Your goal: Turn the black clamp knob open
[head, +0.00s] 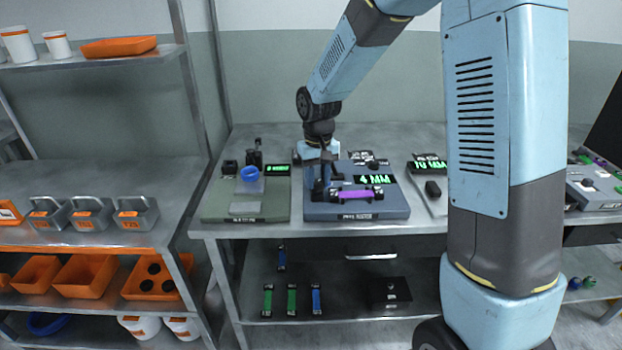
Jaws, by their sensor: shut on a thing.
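My gripper (322,184) points down at the left part of the blue-grey tester (388,207) on the bench. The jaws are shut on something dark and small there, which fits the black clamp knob. The fingers and wrist hide most of it, so I cannot tell how far it is turned. A purple piece (356,194) with dark ends lies across the tester, just right of my gripper. A black display (374,179) with green "4 MM" digits sits behind the purple piece.
A green-grey device (220,208) with a blue ring (249,174) stands close on the left. Another display (429,164) and a small black block (433,188) are to the right. Grey bins (136,214) sit on the left shelf. My arm hides part of the right bench.

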